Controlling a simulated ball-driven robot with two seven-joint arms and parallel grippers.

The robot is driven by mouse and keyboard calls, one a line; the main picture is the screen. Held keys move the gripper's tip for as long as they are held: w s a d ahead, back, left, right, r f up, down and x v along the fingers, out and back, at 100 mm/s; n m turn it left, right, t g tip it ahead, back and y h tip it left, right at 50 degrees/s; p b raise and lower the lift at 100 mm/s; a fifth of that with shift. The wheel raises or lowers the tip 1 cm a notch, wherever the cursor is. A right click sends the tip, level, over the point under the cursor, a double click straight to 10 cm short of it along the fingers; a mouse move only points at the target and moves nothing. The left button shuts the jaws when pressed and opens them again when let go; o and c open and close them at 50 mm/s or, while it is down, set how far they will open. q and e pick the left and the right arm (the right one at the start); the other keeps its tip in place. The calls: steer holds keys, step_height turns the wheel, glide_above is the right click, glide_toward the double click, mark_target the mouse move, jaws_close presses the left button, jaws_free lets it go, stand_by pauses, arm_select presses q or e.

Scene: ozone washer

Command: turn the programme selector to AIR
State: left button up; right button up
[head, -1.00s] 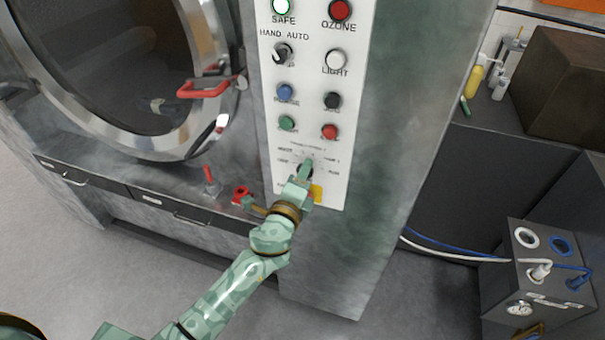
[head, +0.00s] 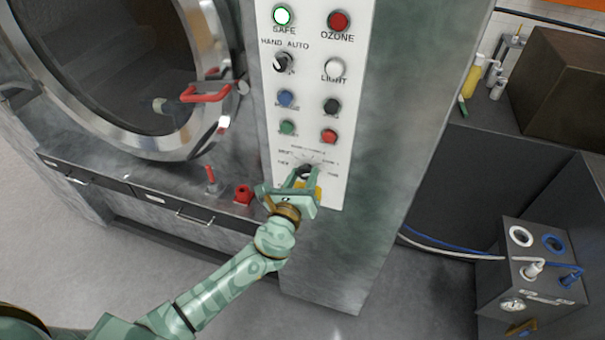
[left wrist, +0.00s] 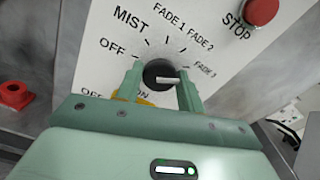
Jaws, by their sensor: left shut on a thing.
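The programme selector (head: 304,170) is a dark round knob low on the white control panel. In the left wrist view the knob (left wrist: 155,72) has a pale bar that points right, a little below the FADE 3 mark. OFF, MIST, FADE 1 and FADE 2 are readable around it; I cannot make out AIR, and a finger covers part of the dial's lower right. My left gripper (head: 303,176) is at the knob, one finger on each side. It is shut on the knob, and the fingers (left wrist: 161,80) hide its edges. My right gripper is not in view.
A red STOP button (left wrist: 262,11) sits above the dial. Green (head: 287,128) and red (head: 329,136) buttons are just above in the head view. A yellow part (head: 318,192) is close below the knob. A red fitting (head: 243,194) and the round door (head: 190,140) are left.

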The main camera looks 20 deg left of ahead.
arm_select(q)
steer(key=m+p, duration=0.1)
steer(key=m, duration=0.3)
steer(key=shift+m+p, duration=0.3)
steer(key=shift+p, duration=0.1)
steer(key=shift+f+m+p, duration=0.1)
steer(key=shift+m+p, duration=0.6)
steer(key=shift+m, duration=0.9)
steer(key=shift+s, duration=0.1)
steer(key=o, duration=1)
steer(key=s, duration=0.5)
steer(key=s+b, duration=0.1)
steer(key=s, duration=1)
steer(key=shift+s+a, duration=0.15)
steer(key=shift+a, duration=0.15)
